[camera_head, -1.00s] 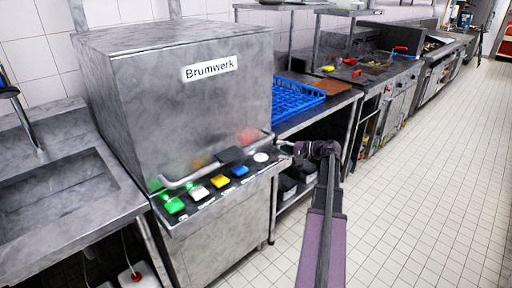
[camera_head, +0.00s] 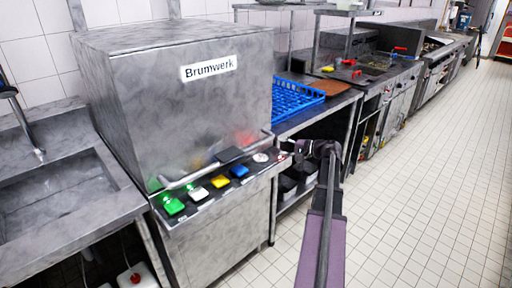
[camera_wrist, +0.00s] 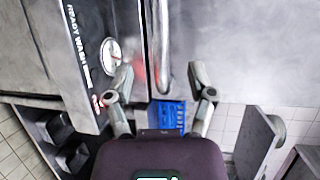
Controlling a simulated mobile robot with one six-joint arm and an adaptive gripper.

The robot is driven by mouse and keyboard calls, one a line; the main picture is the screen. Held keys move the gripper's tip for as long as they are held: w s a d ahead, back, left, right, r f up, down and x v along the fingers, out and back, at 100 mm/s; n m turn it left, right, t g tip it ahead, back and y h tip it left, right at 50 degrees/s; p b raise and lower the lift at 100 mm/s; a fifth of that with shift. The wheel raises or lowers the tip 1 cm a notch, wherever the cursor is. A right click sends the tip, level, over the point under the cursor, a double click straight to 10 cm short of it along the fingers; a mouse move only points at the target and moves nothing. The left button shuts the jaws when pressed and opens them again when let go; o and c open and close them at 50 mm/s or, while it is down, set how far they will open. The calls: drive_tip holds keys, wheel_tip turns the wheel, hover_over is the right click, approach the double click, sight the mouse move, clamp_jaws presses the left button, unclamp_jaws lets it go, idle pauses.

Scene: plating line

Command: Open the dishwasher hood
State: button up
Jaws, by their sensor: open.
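The dishwasher hood (camera_head: 185,115) is a large grey steel box with a "Brumwerk" label, down over its base at the left. Its bar handle (camera_head: 185,180) runs along the lower front edge. My gripper (camera_head: 286,147) is at the right end of the handle, just beyond the control panel. In the wrist view, the open fingers (camera_wrist: 160,76) are spread on either side of the handle's curved end (camera_wrist: 165,55), with the hood's steel behind. The fingers are not shut on it. Whether they touch the handle is unclear.
The control panel (camera_head: 208,197) with coloured buttons and a dial (camera_head: 261,157) lies just below the handle. A blue rack (camera_head: 296,97) stands on the counter to the right. A sink (camera_head: 55,205) is at the left. The tiled floor (camera_head: 430,190) at right is clear.

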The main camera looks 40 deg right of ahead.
sight(259, 145)
drive_tip(key=b+x, duration=0.2)
drive_tip(key=x, duration=0.9)
drive_tip(key=shift+w+a+f, duration=0.1)
drive_tip(key=shift+w+f, duration=0.1)
drive_tip(key=shift+w, duration=0.1)
